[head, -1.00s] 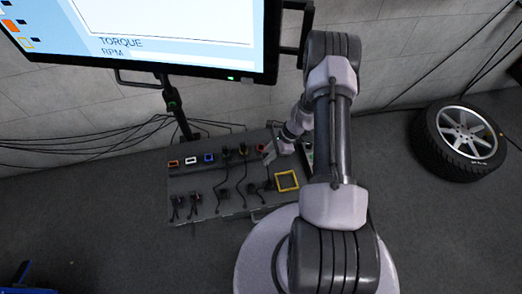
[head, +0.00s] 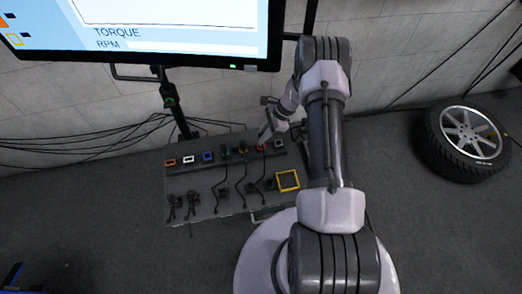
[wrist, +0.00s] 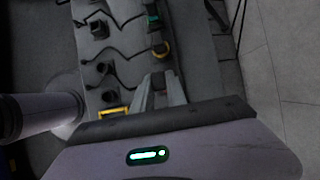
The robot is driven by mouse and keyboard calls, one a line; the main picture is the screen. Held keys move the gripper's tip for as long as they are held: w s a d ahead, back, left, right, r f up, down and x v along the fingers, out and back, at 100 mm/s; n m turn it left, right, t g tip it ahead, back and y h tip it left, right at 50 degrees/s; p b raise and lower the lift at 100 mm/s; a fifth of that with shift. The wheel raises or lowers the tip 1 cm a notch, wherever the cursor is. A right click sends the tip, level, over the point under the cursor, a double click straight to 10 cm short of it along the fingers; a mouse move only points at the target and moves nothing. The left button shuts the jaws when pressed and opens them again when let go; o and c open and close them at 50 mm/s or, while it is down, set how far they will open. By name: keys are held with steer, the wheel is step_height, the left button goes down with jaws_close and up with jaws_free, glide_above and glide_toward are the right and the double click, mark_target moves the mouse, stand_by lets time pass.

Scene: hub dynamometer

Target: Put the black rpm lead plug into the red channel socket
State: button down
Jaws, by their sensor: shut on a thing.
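My gripper (head: 264,134) is at the far right part of the sloped panel, over the red channel socket (head: 261,148), which it partly covers. In the wrist view the two fingers (wrist: 160,84) are close together, shut on a small dark piece (wrist: 159,83), which I take to be the black rpm lead plug. The plug is hardly visible in the head view. I cannot tell whether it touches the socket or is inside it. The red socket is not clear in the wrist view.
The panel (head: 207,178) also has orange (head: 170,162), white (head: 188,159) and blue (head: 208,156) sockets, and several dark plugs with leads. A yellow square frame (head: 287,181) lies at its right front. A screen (head: 170,40) stands behind; a wheel (head: 461,140) lies at right.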

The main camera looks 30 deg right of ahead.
steer(key=shift+w+d, duration=0.1)
steer(key=shift+w, duration=0.3)
steer(key=shift+d+f+b, duration=0.1)
steer(key=shift+f+b, duration=0.35)
steer(key=shift+b, duration=0.15)
steer(key=shift+f+b, duration=0.2)
steer(key=shift+b, duration=0.1)
stand_by(0.5)
steer(key=shift+f+b, duration=0.65)
steer(key=shift+f, duration=0.55)
steer(key=shift+f, duration=0.1)
